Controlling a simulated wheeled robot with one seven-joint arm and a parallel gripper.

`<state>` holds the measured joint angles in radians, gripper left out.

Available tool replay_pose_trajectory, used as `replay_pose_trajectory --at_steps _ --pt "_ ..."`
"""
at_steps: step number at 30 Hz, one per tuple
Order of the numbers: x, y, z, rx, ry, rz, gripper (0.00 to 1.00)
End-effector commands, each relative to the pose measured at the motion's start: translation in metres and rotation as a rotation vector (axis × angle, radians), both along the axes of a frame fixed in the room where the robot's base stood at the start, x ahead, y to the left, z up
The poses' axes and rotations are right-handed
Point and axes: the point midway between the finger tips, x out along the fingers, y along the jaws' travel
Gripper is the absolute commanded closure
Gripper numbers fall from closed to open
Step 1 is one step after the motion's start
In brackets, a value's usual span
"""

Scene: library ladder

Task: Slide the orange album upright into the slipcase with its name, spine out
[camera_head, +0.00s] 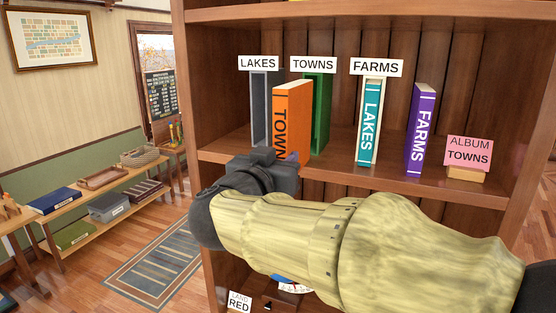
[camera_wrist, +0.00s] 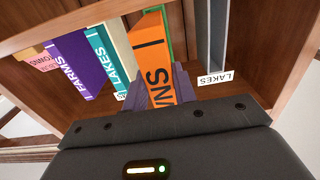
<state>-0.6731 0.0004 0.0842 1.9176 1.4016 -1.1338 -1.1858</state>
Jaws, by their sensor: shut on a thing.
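The orange album (camera_head: 292,105) stands upright with its TOWNS spine facing out of the shelf. My gripper (camera_head: 285,160) is shut on the lower part of its spine; in the wrist view the purple fingers (camera_wrist: 161,88) are on both sides of it. The green slipcase (camera_head: 320,110) stands behind and to the right of the album, under the TOWNS sign (camera_head: 313,64). Green edging (camera_wrist: 167,25) shows along the album in the wrist view. The album hides most of the slipcase's opening, and I cannot tell whether it is partly inside.
A grey slipcase (camera_head: 260,100) stands left under the LAKES sign (camera_head: 258,62). A teal LAKES album (camera_head: 369,125) stands under the FARMS sign (camera_head: 376,67), with a pale case edge around it. A purple FARMS album (camera_head: 420,125) and a pink ALBUM TOWNS card (camera_head: 469,150) are at right.

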Motion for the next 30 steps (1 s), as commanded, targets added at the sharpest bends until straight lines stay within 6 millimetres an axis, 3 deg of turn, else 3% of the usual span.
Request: replay_pose_trajectory --at_steps 12,30 --pt "0.028 -0.011 0.002 0.000 -0.003 -0.003 1.00" --pt "0.031 -0.012 0.001 0.000 -0.003 -0.001 1.00"
